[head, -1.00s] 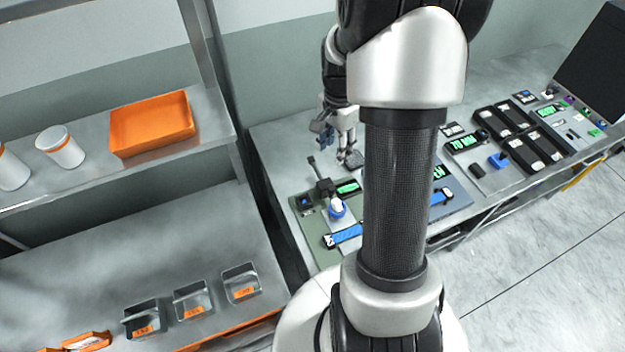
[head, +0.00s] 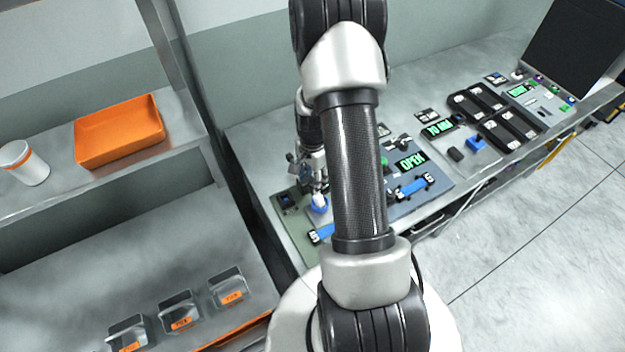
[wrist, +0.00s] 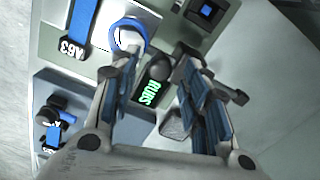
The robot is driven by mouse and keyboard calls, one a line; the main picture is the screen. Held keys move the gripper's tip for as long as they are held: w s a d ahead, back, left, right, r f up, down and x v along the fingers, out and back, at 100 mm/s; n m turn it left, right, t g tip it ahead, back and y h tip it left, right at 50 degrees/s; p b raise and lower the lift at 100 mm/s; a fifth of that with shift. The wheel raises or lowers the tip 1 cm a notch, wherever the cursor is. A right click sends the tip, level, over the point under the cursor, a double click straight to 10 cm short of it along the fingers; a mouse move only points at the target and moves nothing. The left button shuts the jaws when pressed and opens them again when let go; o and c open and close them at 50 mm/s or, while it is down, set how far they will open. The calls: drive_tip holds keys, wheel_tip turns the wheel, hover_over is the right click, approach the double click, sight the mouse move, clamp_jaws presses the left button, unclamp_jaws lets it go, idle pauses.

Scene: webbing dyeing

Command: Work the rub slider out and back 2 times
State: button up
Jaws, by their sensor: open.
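My gripper (wrist: 157,56) is open in the wrist view, its two blue-padded fingers apart over the rub station. A dark rounded knob (wrist: 160,66) shows between the fingertips; it looks like part of the rub slider, but I cannot tell whether the fingers touch it. The green RUBS display (wrist: 150,93) lies beside it. A white round piece with a blue ring (wrist: 127,38) is close to the left fingertip. A blue webbing strap (wrist: 82,22) labelled A63 lies left of it. In the head view my gripper (head: 312,180) is over the station, which it partly hides.
A panel with an OPEN display (head: 410,162) and blue strap is to the right, partly behind my arm. Black racks (head: 495,118) stand farther along the bench. An orange tray (head: 120,130) is on the left shelf, with several small labelled bins (head: 228,290) below.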

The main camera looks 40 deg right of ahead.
drive_tip(key=shift+f, duration=0.5)
clamp_jaws()
idle(0.5)
